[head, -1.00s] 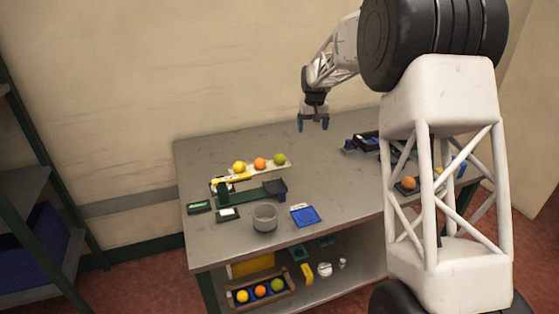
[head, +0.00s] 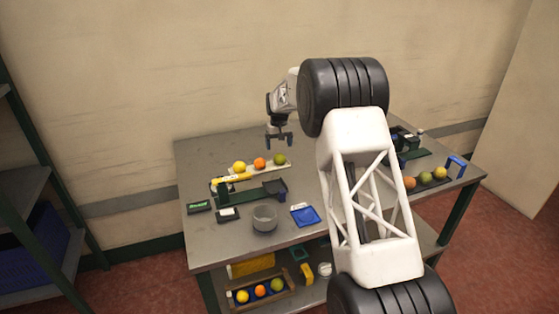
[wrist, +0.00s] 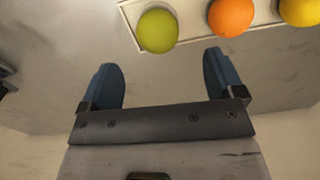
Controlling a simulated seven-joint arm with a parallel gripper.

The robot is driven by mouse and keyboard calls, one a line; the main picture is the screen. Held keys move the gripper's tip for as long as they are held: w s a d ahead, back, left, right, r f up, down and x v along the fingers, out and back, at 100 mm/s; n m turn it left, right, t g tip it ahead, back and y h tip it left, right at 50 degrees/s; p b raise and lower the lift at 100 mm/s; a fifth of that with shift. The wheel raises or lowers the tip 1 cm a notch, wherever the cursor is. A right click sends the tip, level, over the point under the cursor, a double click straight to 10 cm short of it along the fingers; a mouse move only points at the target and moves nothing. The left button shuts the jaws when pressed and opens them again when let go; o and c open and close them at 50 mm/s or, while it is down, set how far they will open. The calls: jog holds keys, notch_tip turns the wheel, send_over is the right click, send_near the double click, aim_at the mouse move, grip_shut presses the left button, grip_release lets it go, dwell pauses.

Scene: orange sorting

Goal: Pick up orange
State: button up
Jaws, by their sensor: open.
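An orange (head: 260,163) sits on a pale tray (head: 273,169) at the back left of the table, between a yellow fruit (head: 239,167) and a green one (head: 280,160). In the wrist view the orange (wrist: 231,16) lies at the top, right of the green fruit (wrist: 157,31), with the yellow one (wrist: 300,10) at the right edge. My gripper (head: 279,143) is open and empty, above the table just behind the green fruit. Its blue fingertips (wrist: 163,75) are apart from all the fruit.
A green balance-like device (head: 252,194), a grey bowl (head: 264,218) and a blue scale (head: 305,215) stand in front of the tray. Another orange (head: 409,183) lies in a row at the right. A crate (head: 262,299) with fruit sits on the lower shelf.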

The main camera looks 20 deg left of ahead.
aim_at(279, 154)
jog(key=shift+f, duration=1.25)
jog(key=shift+f, duration=0.1)
jog(key=shift+w+d+f, duration=0.1)
jog(key=shift+f, duration=2.45)
jog(key=c, duration=1)
jog(key=shift+r, duration=0.15)
